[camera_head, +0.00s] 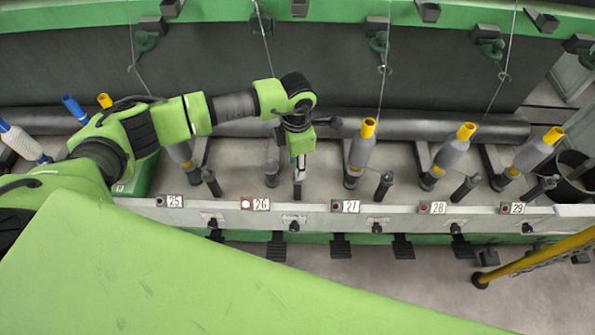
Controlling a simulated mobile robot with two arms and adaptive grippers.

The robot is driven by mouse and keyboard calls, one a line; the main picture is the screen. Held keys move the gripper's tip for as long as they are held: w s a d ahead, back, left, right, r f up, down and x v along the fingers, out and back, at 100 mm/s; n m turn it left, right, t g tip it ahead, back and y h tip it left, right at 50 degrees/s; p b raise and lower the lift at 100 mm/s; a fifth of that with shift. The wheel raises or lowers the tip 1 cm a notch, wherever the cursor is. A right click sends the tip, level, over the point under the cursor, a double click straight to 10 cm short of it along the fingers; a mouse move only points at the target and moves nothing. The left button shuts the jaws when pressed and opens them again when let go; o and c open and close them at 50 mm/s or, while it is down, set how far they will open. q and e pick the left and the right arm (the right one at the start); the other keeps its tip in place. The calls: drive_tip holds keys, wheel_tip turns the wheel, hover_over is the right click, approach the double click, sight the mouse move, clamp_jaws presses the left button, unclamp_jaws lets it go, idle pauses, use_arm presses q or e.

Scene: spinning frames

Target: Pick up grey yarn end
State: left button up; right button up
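My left arm reaches in from the left, and its gripper (299,165) points down above the position labelled 26, just behind the machine's front rail. The fingers look small and narrow, and I cannot tell whether they are open or shut or hold anything. A thin grey yarn (263,38) hangs from the top above position 26 and runs down behind my arm, so its lower end is hidden. No separate loose grey yarn end can be made out. My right gripper is not in view.
Grey bobbins with yellow tops stand at positions 27 (361,148), 28 (453,150) and 29 (531,154). Dark posts (383,186) stand along the front rail (330,217). A yellow bar (540,252) is at the lower right. A dark bin (574,176) stands at the right.

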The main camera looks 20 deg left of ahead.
use_arm(q)
drive_tip(key=shift+d+f, duration=0.1)
drive_tip(key=shift+f, duration=1.45)
drive_tip(key=c, duration=0.8)
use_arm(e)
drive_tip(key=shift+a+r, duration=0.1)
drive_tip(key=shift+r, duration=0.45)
use_arm(q)
drive_tip(key=shift+r, duration=0.15)
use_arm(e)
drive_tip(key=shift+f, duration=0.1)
